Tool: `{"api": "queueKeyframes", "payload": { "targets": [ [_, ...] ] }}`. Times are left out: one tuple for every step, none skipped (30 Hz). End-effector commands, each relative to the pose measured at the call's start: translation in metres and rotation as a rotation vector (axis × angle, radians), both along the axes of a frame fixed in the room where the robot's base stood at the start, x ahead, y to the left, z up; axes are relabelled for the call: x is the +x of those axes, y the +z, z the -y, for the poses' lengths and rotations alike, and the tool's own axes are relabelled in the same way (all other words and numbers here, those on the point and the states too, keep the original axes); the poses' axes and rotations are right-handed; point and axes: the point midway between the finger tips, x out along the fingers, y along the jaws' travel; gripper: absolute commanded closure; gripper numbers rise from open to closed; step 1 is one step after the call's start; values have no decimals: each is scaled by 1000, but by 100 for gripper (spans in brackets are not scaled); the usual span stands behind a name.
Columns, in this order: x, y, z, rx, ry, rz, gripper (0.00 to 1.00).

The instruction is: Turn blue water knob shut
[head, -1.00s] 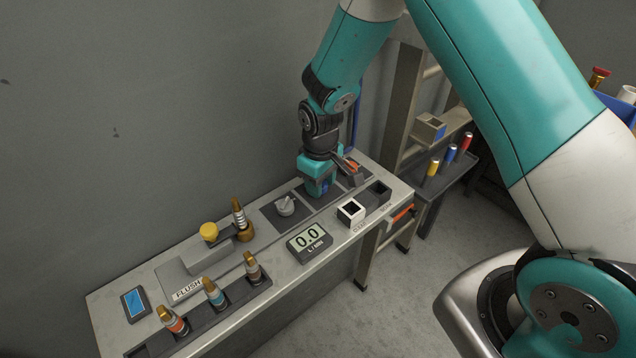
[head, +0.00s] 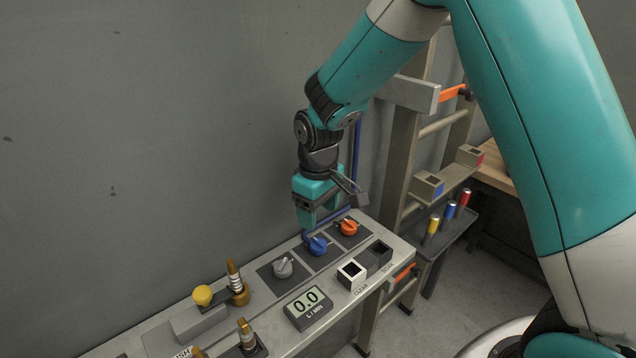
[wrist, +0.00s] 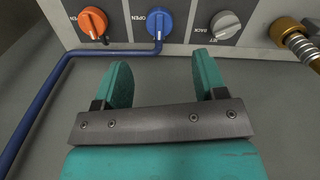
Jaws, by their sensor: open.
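The blue water knob (head: 317,246) sits on a dark square plate on the grey bench panel, between the grey knob (head: 283,268) and the orange knob (head: 347,228). The wrist view shows the blue knob (wrist: 159,22) beyond my fingertips, with "OPEN" printed on its left. A blue hose runs to its base. My gripper (head: 306,222) is open and empty, above and behind the blue knob, apart from it. In the wrist view its two teal fingers (wrist: 163,75) are spread, with a clear gap between them.
A flow display (head: 308,304) reads 0.0 L/min. Brass fittings and a yellow knob (head: 203,295) stand to the left. A white-framed socket (head: 351,273) and a dark one are at the right front. A ladder-like rack (head: 404,150) stands behind right.

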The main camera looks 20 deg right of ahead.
Motion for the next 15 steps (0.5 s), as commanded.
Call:
{"api": "queueKeyframes", "payload": {
  "targets": [
    [2,13,-1,2,0,8,35],
    [1,20,-1,2,0,7,35],
    [1,30,0,2,1,7,35],
    [1,36,-1,1,1,6,35],
    [1,43,-1,2,1,7,35],
    [0,50,-1,2,1,6,35],
    [0,56,-1,2,1,6,35],
    [0,60,-1,2,1,6,35],
    [0,66,-1,2,1,5,35],
    [0,70,-1,2,1,5,35],
    [0,73,-1,1,1,4,35],
    [0,76,-1,2,1,3,35],
    [0,78,0,2,1,3,35],
    [0,80,0,2,1,3,35],
    [0,81,0,2,1,3,35]
  ]
}}
